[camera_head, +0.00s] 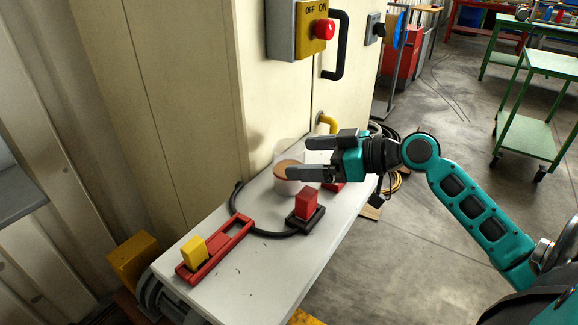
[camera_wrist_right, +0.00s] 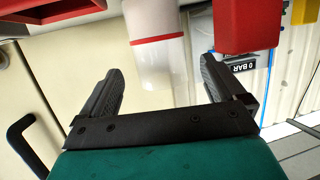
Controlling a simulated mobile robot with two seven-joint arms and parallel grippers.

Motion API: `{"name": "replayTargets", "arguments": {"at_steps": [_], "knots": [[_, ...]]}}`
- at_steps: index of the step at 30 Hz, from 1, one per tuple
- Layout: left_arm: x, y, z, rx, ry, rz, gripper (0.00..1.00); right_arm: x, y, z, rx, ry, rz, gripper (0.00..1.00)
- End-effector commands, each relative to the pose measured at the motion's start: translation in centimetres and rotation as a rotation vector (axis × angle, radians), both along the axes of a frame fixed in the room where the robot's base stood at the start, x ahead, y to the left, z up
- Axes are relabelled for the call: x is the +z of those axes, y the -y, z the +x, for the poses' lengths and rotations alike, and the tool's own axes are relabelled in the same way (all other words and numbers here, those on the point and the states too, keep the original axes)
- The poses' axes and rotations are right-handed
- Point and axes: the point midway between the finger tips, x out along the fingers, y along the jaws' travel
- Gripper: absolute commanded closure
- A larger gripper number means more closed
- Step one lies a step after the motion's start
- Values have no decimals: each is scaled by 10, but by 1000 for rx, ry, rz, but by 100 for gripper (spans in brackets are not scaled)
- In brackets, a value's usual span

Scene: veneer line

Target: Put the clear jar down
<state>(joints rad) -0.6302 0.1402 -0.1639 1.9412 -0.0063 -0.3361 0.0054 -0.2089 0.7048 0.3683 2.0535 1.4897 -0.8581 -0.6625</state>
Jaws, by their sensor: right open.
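The clear jar (camera_head: 291,187) stands upright on the white bench top (camera_head: 262,268), close to the cabinet wall, with a brown disc showing in it. My right gripper (camera_head: 306,158) comes in from the right at jar height with its jaws open. Its lower finger covers part of the jar in the head view. In the right wrist view a pale, see-through body with a red band, likely the jar (camera_wrist_right: 160,65), shows between the open fingers of the right gripper (camera_wrist_right: 162,80). I cannot tell whether either finger touches it. My left gripper is not in view.
A red block (camera_head: 305,204) on a black base stands just in front of the jar. A black hose (camera_head: 262,233) curves beside it. A red tray (camera_head: 235,232) with a yellow block (camera_head: 193,250) lies front left. A switch box (camera_head: 312,25) and black handle (camera_head: 342,45) jut out above.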

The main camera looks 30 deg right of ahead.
Motion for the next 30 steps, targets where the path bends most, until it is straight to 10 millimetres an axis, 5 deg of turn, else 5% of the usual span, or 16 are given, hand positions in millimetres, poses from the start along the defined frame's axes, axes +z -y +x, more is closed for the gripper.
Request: {"name": "replayTargets", "arguments": {"at_steps": [9, 18, 30], "knots": [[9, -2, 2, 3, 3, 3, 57, -10, -22, 33, -1, 1, 2, 3], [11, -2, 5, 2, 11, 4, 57, -13, -25, 36, -1, 0, 0, 3], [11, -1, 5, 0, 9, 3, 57, -13, -25, 36, -1, -1, -1, 41]]}}
